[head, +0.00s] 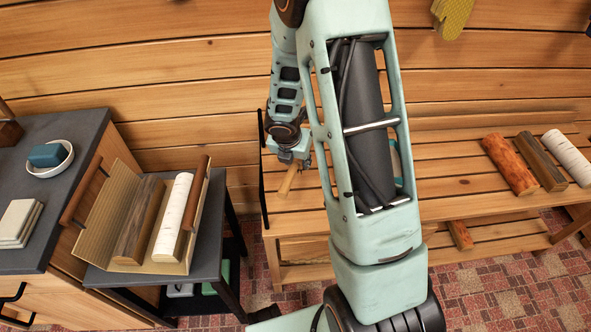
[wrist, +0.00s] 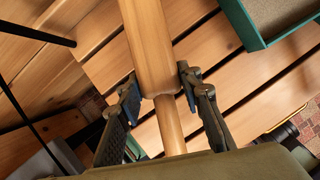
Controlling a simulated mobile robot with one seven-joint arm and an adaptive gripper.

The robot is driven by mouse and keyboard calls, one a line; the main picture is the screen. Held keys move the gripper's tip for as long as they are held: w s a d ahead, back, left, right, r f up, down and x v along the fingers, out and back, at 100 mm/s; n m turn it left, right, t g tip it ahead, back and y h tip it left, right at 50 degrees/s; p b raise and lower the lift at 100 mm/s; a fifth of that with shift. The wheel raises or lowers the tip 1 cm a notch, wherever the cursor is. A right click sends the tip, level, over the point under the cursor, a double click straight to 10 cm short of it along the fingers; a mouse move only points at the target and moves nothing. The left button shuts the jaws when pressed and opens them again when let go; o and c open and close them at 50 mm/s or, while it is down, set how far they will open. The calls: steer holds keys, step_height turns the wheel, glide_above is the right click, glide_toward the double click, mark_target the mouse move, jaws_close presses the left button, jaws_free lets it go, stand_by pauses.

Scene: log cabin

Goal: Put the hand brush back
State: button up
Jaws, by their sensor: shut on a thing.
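My gripper (head: 294,155) hangs over the left end of the slatted wooden bench (head: 453,181). It is shut on the hand brush (head: 288,180), of which only a pale wooden piece shows below the fingers in the head view. In the wrist view the brush (wrist: 148,45) runs between the two fingers of my gripper (wrist: 160,90). Its wide wooden body points up the picture and a narrower handle runs down toward the palm. No bristles are visible. I cannot tell whether the brush touches the bench.
Several logs (head: 511,163) lie on the bench's right part. A green-rimmed tray (wrist: 243,22) shows in the wrist view. A log carrier (head: 98,238) with logs stands on the dark side table (head: 207,240) at left. The counter (head: 83,136) holds a sponge dish (head: 66,165).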

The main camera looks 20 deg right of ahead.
steer(key=shift+w+a+f+b, duration=0.15)
steer(key=shift+f+b, duration=0.85)
steer(key=shift+f, duration=0.7)
steer(key=shift+f, duration=0.1)
steer(key=shift+f, duration=0.15)
steer(key=o, duration=1.1)
steer(key=shift+r, duration=0.2)
steer(key=p+v, duration=0.6)
steer(key=v, duration=0.6)
